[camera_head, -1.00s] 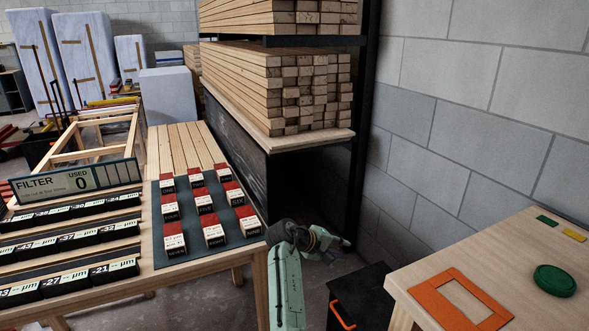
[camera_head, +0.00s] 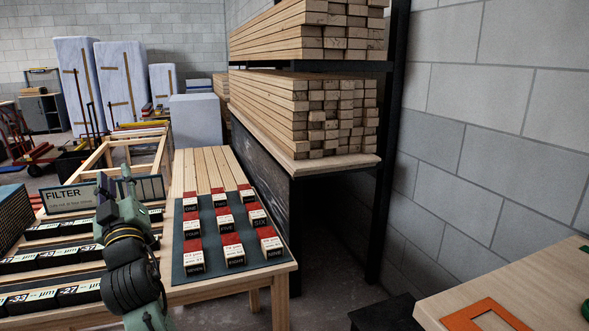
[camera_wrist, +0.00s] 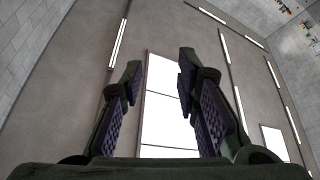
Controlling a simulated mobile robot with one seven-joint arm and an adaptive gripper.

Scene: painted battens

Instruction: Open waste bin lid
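A black box (camera_head: 386,314), probably the waste bin, stands on the floor at the bottom edge of the head view, beside the right table. Only its dark top shows; the rest is cut off by the frame, and I see no lid gap. My gripper (camera_head: 115,178) is raised at the left of the head view, in front of the label racks and far from the box. In the wrist view its two fingers (camera_wrist: 160,62) stand apart with only ceiling and lights between them. It is open, empty and pointing upward.
A bench holds a dark mat (camera_head: 190,260) with red-topped labelled blocks. The FILTER sign (camera_head: 70,196) stands behind the racks. Timber (camera_head: 330,110) fills a black-posted shelf. Dark floor lies between the benches.

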